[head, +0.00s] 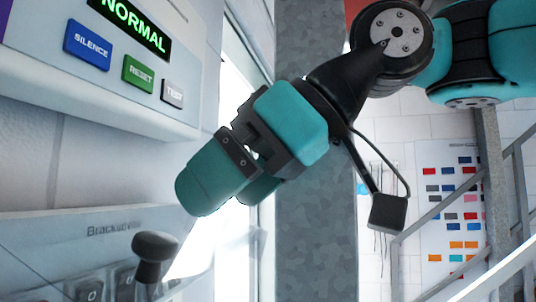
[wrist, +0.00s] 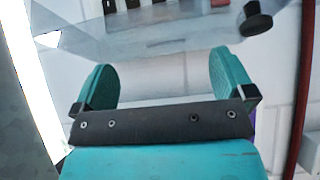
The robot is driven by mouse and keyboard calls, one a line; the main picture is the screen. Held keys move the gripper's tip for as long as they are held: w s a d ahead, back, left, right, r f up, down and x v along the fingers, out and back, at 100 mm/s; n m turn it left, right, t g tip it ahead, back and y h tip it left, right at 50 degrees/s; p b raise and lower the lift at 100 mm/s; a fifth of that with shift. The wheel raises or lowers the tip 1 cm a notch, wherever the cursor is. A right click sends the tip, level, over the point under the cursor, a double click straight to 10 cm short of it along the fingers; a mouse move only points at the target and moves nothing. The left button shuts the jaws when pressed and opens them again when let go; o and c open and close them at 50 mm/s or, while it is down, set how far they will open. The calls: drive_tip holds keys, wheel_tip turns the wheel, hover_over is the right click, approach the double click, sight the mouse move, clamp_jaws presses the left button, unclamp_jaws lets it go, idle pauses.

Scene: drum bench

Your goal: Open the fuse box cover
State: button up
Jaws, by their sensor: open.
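The fuse box cover (head: 60,228) is a clear panel at lower left in the head view, with lettering and dark switches showing through it. It looks closed, though its lower part is out of frame. A dark round knob (head: 155,248) sticks out from it. In the wrist view the cover (wrist: 165,40) lies across the top and the knob (wrist: 255,18) is at upper right. My gripper (head: 226,190) has teal fingers and is above and right of the knob in the head view. In the wrist view my gripper (wrist: 163,75) is open and empty, with the knob outside the right finger.
An alarm panel (head: 100,62) with a green NORMAL display and SILENCE, RESET and TEST buttons is on the wall above the fuse box. A grey column (head: 315,235) stands behind my gripper. A stair railing (head: 440,220) and a board of coloured labels (head: 455,205) are farther right.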

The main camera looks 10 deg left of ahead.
drive_tip(key=p+v, duration=0.2)
drive_tip(key=v, duration=0.9)
drive_tip(key=shift+p, duration=0.35)
drive_tip(key=shift+s+d, duration=0.1)
